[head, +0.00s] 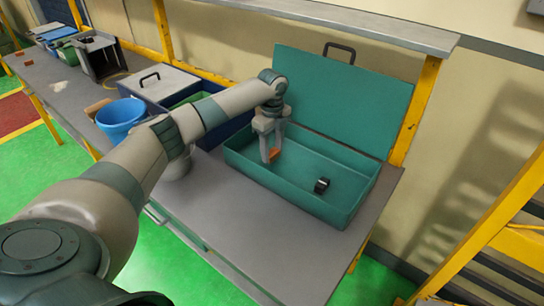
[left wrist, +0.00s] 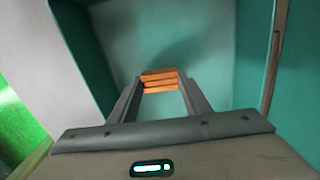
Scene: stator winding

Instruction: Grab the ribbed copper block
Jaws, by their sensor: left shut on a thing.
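The ribbed copper block (head: 274,153) is small and orange-brown and shows at the tips of my left gripper (head: 268,152), inside the open teal box (head: 310,203). In the left wrist view the block (left wrist: 159,81) sits between the two fingertips of the left gripper (left wrist: 160,88), with its ridges running across. The gripper is shut on it. The gripper points down into the left part of the box; whether the block touches the box floor cannot be told. My right gripper is not in view.
The box lid (head: 345,98) stands open behind. A blue bucket (head: 121,118) and a dark blue box (head: 205,92) stand to the left. The grey bench (head: 270,236) is clear in front.

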